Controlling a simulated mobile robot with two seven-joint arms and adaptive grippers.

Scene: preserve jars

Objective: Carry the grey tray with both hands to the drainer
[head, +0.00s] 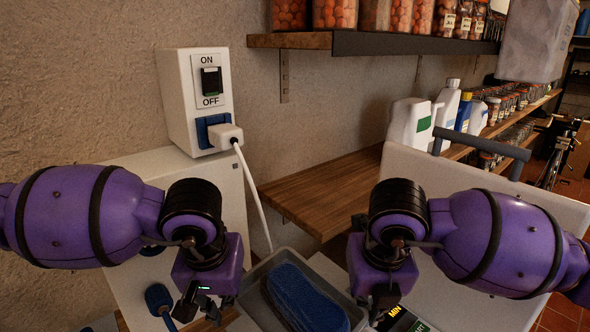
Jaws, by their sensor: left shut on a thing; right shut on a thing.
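The grey tray (252,299) is at the bottom centre of the head view, between my two grippers, with its lower part cut off by the frame edge. A long blue object (303,296) with a textured surface lies in it. My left gripper (193,303) is at the tray's left side and my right gripper (378,305) is at its right side. Both are shut on the tray, though the contact at the rim is hard to see. I cannot make out a drainer in this view.
A white switch box (182,97) with a plug and white cable (252,194) stands behind. A wooden shelf (325,190) lies beyond the tray. A blue brush (158,298) is at left, a dark labelled item (397,318) at right. A white panel (470,180) stands behind my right arm.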

